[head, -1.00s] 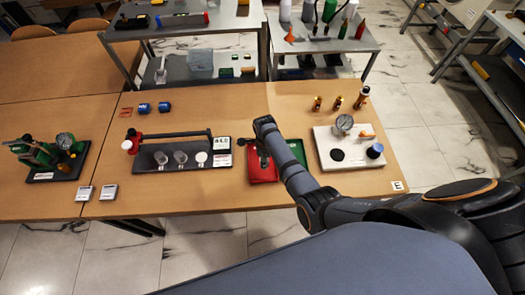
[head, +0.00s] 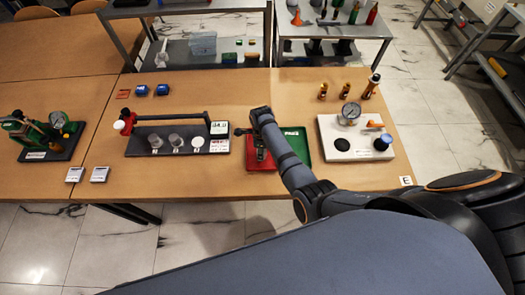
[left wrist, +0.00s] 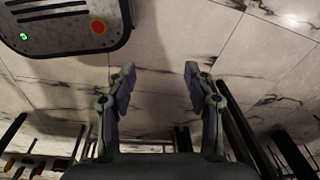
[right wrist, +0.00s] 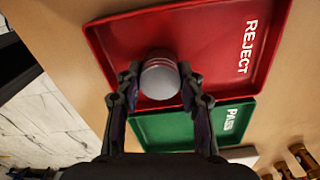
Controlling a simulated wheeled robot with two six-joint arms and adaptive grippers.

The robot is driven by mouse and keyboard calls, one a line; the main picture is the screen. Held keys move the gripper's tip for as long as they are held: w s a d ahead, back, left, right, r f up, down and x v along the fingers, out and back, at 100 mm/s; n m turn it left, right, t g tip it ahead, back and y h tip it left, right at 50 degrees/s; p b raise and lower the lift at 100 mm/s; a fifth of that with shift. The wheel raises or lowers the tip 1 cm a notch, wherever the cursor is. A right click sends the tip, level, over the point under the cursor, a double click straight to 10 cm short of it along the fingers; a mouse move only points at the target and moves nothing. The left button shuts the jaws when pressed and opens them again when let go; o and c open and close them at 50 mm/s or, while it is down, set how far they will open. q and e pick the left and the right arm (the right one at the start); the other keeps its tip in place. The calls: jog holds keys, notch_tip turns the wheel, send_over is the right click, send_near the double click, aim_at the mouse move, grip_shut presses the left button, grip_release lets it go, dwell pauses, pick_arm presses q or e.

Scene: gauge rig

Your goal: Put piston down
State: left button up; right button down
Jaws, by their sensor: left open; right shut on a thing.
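My right gripper (right wrist: 160,84) is shut on a grey, round piston (right wrist: 160,78), seen end-on between the fingertips. It is over the red tray marked REJECT (right wrist: 112,42); I cannot tell whether the piston touches the tray floor. In the head view the red tray (head: 262,165) is partly covered by my right arm. The green tray marked PASS (right wrist: 165,130) lies beside the red one and also shows in the head view (head: 299,142). My left gripper (left wrist: 160,72) is open and empty over the marble floor, and is outside the head view.
Left of the trays is a black rack (head: 140,148) with several cylindrical pieces. Right of them is a white gauge board (head: 337,136) with a dial. A green rig (head: 30,130) stands at far left. Brass fittings (head: 346,90) stand behind the gauge board.

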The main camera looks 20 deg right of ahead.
jog(key=shift+a+f, duration=0.1)
jog(key=shift+f, duration=0.1)
jog(key=c, duration=1.1)
grip_release()
jog(key=shift+w, duration=0.1)
jog(key=shift+o, duration=1.3)
pick_arm(q)
notch_tip(320, 180, up, 11)
jog(key=s+p, duration=0.1)
jog(key=p, duration=1)
jog(key=shift+a, duration=0.4)
pick_arm(e)
notch_tip(320, 180, up, 12)
jog(key=shift+r, duration=0.2)
